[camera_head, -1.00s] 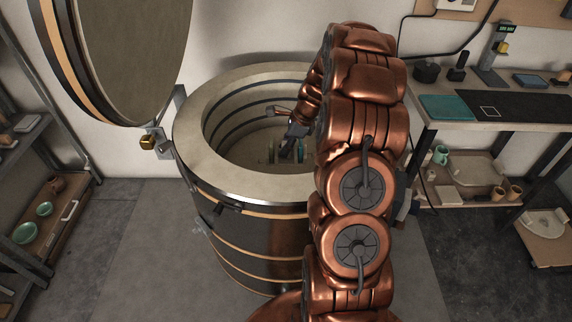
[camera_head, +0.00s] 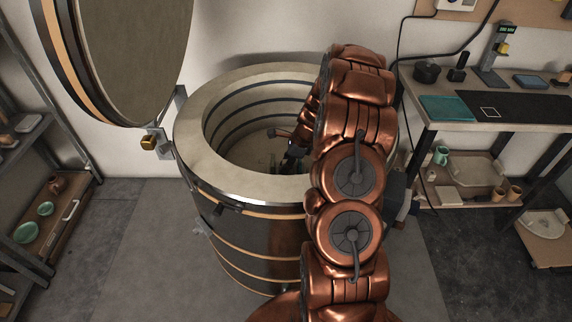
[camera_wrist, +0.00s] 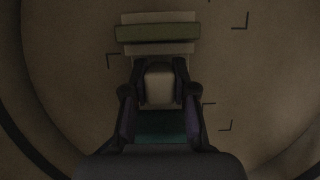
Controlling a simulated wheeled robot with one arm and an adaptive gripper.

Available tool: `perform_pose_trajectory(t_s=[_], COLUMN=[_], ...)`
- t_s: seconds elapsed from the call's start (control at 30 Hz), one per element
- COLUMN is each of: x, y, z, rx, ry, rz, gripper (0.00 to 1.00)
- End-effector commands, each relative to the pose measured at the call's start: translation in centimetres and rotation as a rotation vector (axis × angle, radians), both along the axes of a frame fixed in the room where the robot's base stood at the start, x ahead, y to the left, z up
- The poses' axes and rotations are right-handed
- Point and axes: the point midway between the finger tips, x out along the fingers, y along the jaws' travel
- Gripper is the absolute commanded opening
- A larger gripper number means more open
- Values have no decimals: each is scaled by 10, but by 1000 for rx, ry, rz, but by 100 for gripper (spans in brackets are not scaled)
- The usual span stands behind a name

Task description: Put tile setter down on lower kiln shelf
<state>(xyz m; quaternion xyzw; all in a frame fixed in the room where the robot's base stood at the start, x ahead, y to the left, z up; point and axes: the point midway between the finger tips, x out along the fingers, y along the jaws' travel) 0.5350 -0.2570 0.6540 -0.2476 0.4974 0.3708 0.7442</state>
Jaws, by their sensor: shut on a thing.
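The tile setter shows from above in the wrist view as a pale piece with a tan middle block (camera_wrist: 160,87). A green tile (camera_wrist: 158,33) stands on its far side and a teal tile (camera_wrist: 160,131) on its near side. My gripper (camera_wrist: 160,72) is shut on the tan block, one finger on each side. In the head view, my gripper (camera_head: 291,156) is deep inside the kiln (camera_head: 235,95), and my arm hides much of the setter. The lower kiln shelf (camera_wrist: 75,65) is the round tan surface below. I cannot tell whether the setter touches it.
Dark corner marks (camera_wrist: 240,24) lie on the shelf, several of them around and right of the setter. The kiln wall curves close around my arm. The open lid (camera_head: 130,50) stands at the upper left. A workbench (camera_head: 440,112) is at the right, shelving (camera_head: 35,135) at the left.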

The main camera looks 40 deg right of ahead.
Motion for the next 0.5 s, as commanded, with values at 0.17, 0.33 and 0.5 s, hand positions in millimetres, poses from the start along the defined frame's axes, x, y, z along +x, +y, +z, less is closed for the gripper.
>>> perform_pose_trajectory(t_s=[0.17, 0.33, 0.5], x=[0, 0, 0], y=[0, 0, 0], z=[-1, -1, -1], rx=[0, 0, 0], ry=[0, 0, 0], rz=[0, 0, 0], gripper=[40, 52, 52])
